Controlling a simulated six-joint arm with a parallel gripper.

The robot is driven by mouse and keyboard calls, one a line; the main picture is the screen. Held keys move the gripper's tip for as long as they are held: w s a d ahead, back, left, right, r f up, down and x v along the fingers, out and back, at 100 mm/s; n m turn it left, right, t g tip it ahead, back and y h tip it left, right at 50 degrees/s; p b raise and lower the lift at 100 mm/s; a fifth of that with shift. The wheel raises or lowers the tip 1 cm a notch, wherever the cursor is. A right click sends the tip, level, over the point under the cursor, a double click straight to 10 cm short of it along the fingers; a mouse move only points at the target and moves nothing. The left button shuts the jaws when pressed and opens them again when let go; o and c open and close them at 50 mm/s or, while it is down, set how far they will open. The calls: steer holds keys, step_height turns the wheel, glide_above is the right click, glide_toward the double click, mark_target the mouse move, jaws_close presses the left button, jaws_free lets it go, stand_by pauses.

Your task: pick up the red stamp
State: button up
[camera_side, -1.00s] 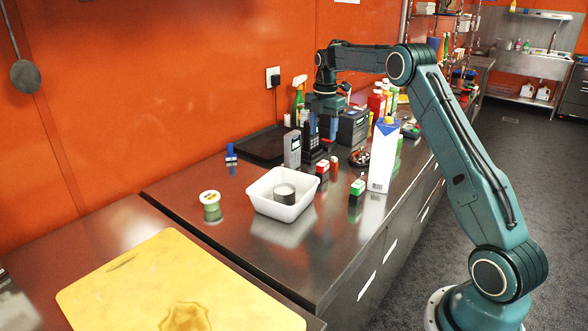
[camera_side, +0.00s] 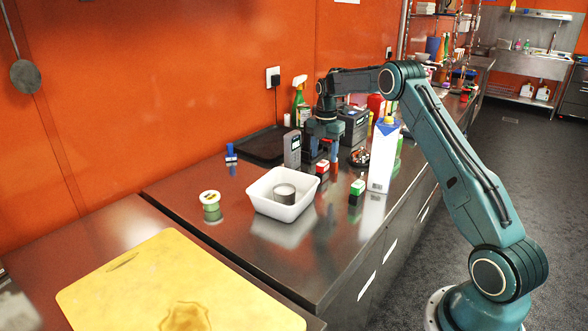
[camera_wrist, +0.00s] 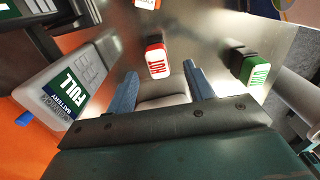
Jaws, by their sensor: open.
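The red stamp (camera_side: 322,166) stands upright on the steel counter just behind the white tub in the side view. In the wrist view its red pad marked HOT (camera_wrist: 156,62) lies just beyond the gap between my fingertips. My gripper (camera_side: 323,153) points down close above and behind it in the side view. In the wrist view the two blue fingers of my gripper (camera_wrist: 161,86) are apart with nothing between them. I cannot tell the exact height gap.
A white tub (camera_side: 268,205) holds a round tin. A green stamp (camera_side: 357,187) and a tall carton (camera_side: 383,155) stand to the right. A grey battery meter (camera_side: 292,150) stands left of my gripper. An orange stamp (camera_wrist: 147,4) shows at the wrist view's top edge.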

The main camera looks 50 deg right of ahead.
mark_target(322, 171)
steer(key=shift+f, duration=1.25)
steer(key=shift+f, duration=0.1)
steer(key=shift+w+f, duration=0.15)
steer(key=shift+f, duration=2.35)
steer(key=c, duration=1.1)
step_height(322, 171, up, 20)
steer(key=shift+r, duration=0.1)
